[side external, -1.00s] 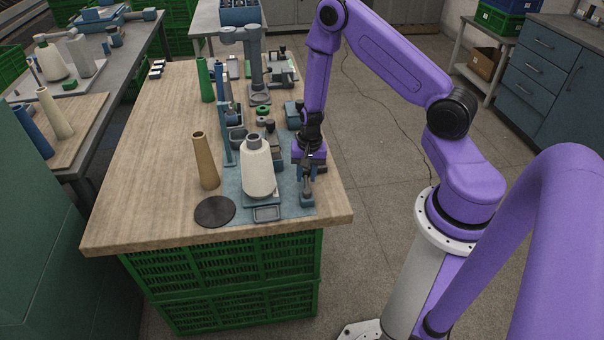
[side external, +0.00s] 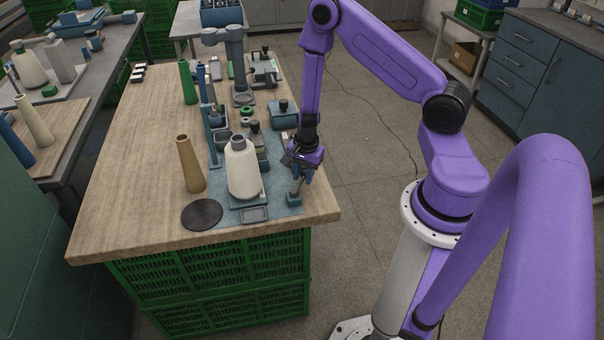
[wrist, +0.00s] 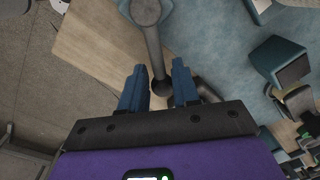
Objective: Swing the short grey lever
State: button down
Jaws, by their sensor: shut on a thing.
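The short grey lever (wrist: 154,50) runs from a round grey hub (wrist: 145,11) to a dark knob end (wrist: 162,87) in the wrist view. My gripper (wrist: 158,70) has its two blue fingers on either side of the lever near the knob and is shut on it. In the side external view my gripper (side external: 301,176) is low over the right edge of the bench, at the lever's blue-grey base (side external: 294,199). The fingers and purple hand hide most of the lever there.
A cream yarn cone (side external: 243,170) stands just left of my gripper on the blue mat (side external: 285,212). A tan cone (side external: 190,165) and a dark disc (side external: 202,214) are farther left. A blue-grey box (side external: 283,113) stands behind.

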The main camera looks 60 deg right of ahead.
jog(key=c, duration=0.8)
grip_release()
jog(key=shift+r, duration=0.1)
jog(key=shift+s+r, duration=0.2)
jog(key=shift+r, duration=3.4)
jog(key=shift+r, duration=0.1)
